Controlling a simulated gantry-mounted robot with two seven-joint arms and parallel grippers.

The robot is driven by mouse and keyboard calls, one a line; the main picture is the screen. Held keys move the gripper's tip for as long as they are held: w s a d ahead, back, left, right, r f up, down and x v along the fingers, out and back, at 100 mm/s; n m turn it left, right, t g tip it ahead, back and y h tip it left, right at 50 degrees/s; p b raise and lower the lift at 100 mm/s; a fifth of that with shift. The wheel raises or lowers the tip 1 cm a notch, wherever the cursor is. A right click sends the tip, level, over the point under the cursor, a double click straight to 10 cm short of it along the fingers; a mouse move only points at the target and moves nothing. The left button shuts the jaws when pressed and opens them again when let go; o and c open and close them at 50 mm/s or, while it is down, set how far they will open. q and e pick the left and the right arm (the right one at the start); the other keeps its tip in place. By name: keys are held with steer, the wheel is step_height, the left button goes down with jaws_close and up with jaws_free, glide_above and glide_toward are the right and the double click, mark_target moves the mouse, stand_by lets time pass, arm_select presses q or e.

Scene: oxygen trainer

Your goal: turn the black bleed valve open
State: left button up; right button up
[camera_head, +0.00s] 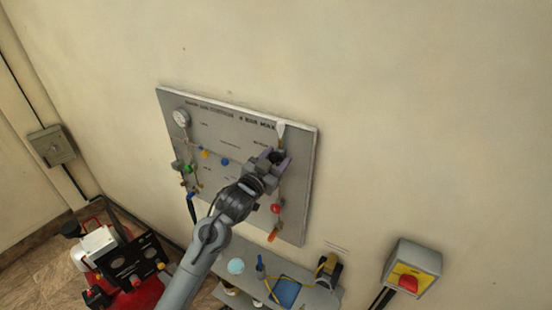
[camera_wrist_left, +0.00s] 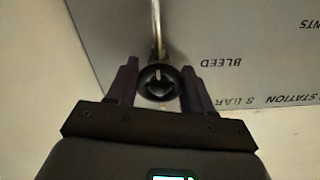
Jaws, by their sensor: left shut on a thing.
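The black bleed valve (camera_wrist_left: 158,82) is a round black knob on a thin metal pipe, beside the upside-down word BLEED in the left wrist view. My left gripper (camera_wrist_left: 158,92) has its two dark fingers on either side of the knob and is shut on it. In the head view my left gripper (camera_head: 275,158) is at the upper right part of the grey panel (camera_head: 225,125), and it hides the knob there. My right gripper is in neither view.
The panel also carries a gauge (camera_head: 181,117), a green knob (camera_head: 187,169) and a red knob (camera_head: 276,208). A shelf (camera_head: 318,298) with small items is below. A red compressor (camera_head: 140,295) stands at lower left, and a yellow-grey switch box (camera_head: 412,268) is on the wall at right.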

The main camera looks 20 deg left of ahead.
arm_select(q)
steer(key=shift+a+f, duration=0.1)
steer(key=shift+f, duration=0.15)
steer(key=o, duration=1)
steer(key=shift+r, duration=0.1)
steer(key=shift+s, duration=0.55)
steer(key=s+a+b, duration=0.1)
steer(key=s+b, duration=0.2)
steer(key=s, duration=0.6)
steer(key=shift+s+a, duration=0.3)
steer(key=shift+a, duration=0.05)
